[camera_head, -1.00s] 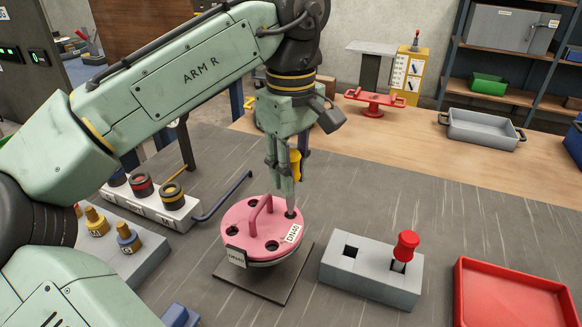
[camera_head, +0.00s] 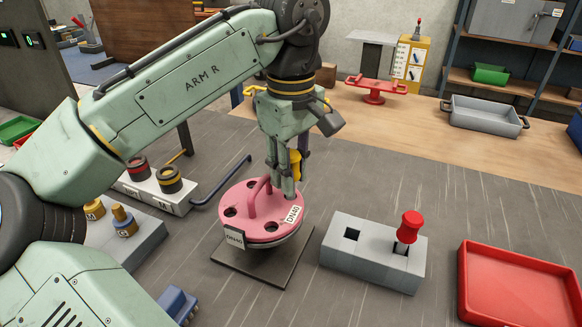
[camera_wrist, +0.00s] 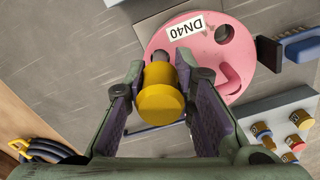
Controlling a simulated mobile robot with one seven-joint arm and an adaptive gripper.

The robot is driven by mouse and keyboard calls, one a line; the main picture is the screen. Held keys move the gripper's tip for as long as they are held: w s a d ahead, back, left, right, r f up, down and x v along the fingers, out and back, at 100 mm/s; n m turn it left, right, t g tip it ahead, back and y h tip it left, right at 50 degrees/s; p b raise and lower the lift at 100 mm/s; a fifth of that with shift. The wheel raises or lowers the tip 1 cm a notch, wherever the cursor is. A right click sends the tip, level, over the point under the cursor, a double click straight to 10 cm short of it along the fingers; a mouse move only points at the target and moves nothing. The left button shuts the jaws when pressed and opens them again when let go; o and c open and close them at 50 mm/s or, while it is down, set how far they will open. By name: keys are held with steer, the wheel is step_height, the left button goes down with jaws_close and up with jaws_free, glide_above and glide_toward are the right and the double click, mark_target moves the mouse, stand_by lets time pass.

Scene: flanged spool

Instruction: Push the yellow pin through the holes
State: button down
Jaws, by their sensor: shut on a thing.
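The yellow pin (camera_head: 296,162) is upright between the fingers of my gripper (camera_head: 285,180). In the wrist view its round yellow head (camera_wrist: 160,103) sits between the two jaws (camera_wrist: 160,90), with a dark shank pointing at the pink disc. The pink round flange cover (camera_head: 238,212), labelled DN40, has a loop handle and several holes. It lies over a grey flange on a dark square plate (camera_head: 270,277). My fingertips are right above the cover's far right edge. The hole under the pin is hidden, so I cannot tell how deep the shank is.
A grey block (camera_head: 375,263) to the right has one empty square hole and one holding a red pin (camera_head: 411,225). A red tray (camera_head: 515,285) is at the right. A white holder (camera_head: 155,192) with ringed parts and a blue bent bar stand left.

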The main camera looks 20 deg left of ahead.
steer(key=c, duration=1.3)
jaws_free()
steer(key=shift+r, duration=0.15)
